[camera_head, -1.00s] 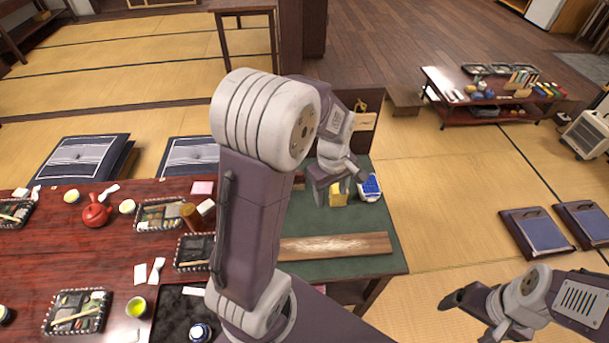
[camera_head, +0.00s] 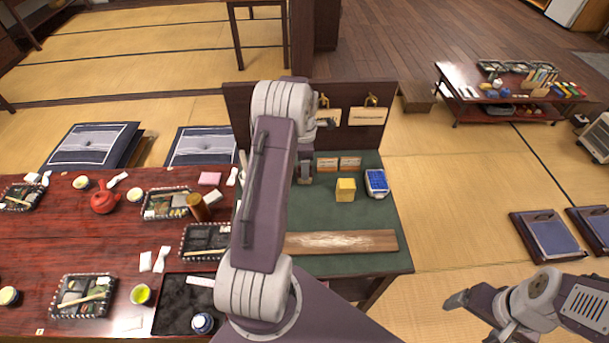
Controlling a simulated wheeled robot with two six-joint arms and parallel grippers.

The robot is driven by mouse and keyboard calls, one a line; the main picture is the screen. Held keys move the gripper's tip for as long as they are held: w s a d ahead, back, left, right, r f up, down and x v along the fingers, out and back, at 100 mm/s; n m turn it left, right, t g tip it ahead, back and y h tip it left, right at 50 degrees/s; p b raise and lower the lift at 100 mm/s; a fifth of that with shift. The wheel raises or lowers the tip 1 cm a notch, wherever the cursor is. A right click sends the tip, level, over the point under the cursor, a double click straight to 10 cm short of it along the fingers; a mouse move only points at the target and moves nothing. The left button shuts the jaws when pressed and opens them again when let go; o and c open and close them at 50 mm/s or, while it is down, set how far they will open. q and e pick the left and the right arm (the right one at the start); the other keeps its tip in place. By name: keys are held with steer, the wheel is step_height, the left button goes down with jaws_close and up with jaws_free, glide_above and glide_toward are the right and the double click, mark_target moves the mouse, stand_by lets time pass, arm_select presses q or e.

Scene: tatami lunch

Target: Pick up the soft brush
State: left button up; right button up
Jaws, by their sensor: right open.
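I cannot make out a soft brush with certainty in the head view. The green-topped side table (camera_head: 345,217) bears a yellow block (camera_head: 345,190), a blue-and-white item (camera_head: 376,183) and a long wooden board (camera_head: 340,242). My left arm rises in front of this table and hides its left part. The left gripper is mostly hidden behind that arm, and its jaws cannot be read. My right gripper (camera_head: 468,315) is open and empty at the lower right, above the tatami and apart from the table.
A dark back panel (camera_head: 378,140) with brass hooks and labels stands behind the green top. The red lacquer table (camera_head: 60,245) at left holds trays, cups and a red teapot (camera_head: 103,200). A low shelf table (camera_head: 490,90) stands at the back right.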

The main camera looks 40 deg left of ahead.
arm_select(q)
steer(key=f, duration=0.4)
steer(key=shift+s+d+f, duration=0.2)
steer(key=shift+s+f, duration=0.05)
steer(key=shift+f, duration=0.35)
jaws_close()
steer(key=shift+r, duration=0.15)
